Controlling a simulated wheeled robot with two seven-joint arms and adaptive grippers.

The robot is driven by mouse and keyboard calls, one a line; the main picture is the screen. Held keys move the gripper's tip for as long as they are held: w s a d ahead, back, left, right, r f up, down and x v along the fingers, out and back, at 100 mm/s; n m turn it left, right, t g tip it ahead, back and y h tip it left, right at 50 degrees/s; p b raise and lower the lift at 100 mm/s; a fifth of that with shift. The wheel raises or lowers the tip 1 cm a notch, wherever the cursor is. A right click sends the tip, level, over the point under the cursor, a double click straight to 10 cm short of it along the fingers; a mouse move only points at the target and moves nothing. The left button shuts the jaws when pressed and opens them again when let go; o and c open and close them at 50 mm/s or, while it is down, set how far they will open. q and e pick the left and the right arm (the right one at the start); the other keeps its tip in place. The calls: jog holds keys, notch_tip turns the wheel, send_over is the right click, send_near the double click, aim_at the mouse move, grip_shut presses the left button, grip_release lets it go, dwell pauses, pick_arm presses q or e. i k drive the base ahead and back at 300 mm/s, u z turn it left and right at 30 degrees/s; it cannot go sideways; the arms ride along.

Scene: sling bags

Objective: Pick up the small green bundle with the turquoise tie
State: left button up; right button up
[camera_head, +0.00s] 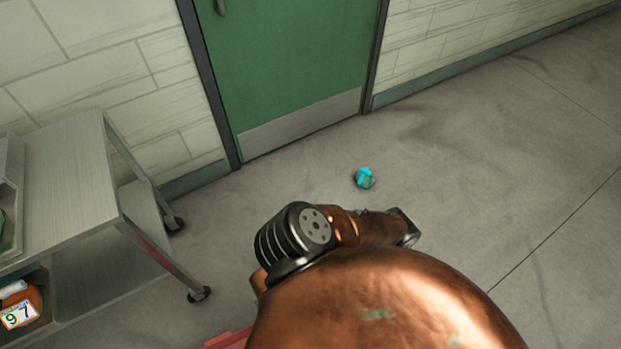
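The small green bundle with the turquoise tie (364,178) lies on the grey floor in front of the green door, in the middle of the head view. Turquoise covers most of its upper side, with darker green below. Nothing touches it. My own copper and black body parts fill the lower middle of the view, nearer than the bundle and below it in the picture. I cannot make out either gripper's fingers, so both grippers are out of view.
A grey metal cart (70,185) on casters stands at the left by the wall, with an orange item (33,300) on its lower shelf. The green door (290,65) is closed behind the bundle. The floor to the right (520,170) is clear.

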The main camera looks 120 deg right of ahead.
aim_at(364, 177)
jog(key=z, duration=4.25)
jog(key=i, duration=1.45)
jog(key=u, duration=0.7)
